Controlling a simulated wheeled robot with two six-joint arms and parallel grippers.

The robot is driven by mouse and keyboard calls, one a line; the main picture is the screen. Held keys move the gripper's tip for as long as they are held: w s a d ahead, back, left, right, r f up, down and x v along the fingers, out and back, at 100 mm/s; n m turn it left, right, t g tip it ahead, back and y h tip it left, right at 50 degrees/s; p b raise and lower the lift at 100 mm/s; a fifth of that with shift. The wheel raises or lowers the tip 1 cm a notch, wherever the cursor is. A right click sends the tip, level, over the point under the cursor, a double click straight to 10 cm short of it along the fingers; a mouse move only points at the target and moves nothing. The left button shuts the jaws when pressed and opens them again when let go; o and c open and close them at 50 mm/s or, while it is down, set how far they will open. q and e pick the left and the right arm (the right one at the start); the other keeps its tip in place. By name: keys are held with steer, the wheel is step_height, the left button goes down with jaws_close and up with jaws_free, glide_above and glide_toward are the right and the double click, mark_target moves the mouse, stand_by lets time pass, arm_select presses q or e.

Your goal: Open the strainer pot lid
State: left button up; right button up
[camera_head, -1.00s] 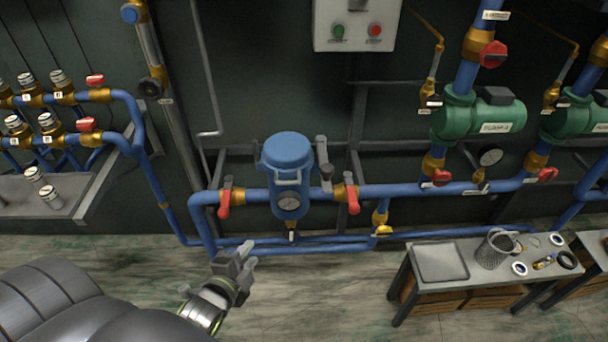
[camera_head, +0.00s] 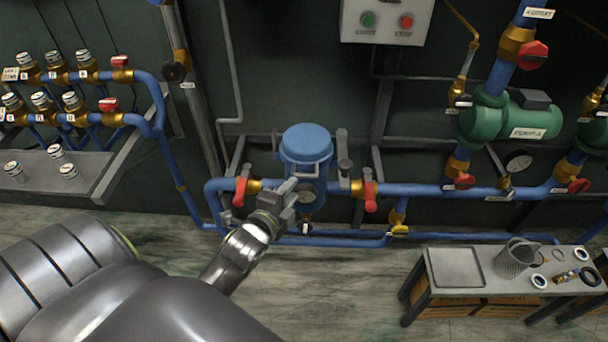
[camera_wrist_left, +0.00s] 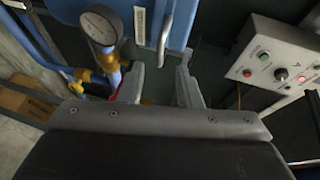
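The blue strainer pot (camera_head: 318,182) stands upright in the blue pipe line, with its domed blue lid (camera_head: 306,142) sitting on top. In the left wrist view the blue pot (camera_wrist_left: 195,15) fills the upper middle, with a metal bar handle (camera_wrist_left: 165,35) and a pressure gauge (camera_wrist_left: 100,27) beside it. My left gripper (camera_head: 287,191) is in front of the pot's left side, below the lid, and covers part of the pot. Its two fingers (camera_wrist_left: 160,85) are apart with nothing between them. Whether they touch the pot I cannot tell. My right gripper is not in view.
Red-handled valves stand left (camera_head: 240,191) and right (camera_head: 370,195) of the pot. A grey lever-like fitting (camera_head: 343,155) is at the pot's right. A control box (camera_head: 388,20) hangs above. A table (camera_head: 436,308) at lower right holds a mesh basket (camera_head: 514,258).

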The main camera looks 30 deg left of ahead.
mark_target(304, 176)
arm_select(q)
steer(key=x, duration=0.7)
steer(key=shift+w, duration=0.4)
steer(key=shift+f, duration=0.1)
jaws_close()
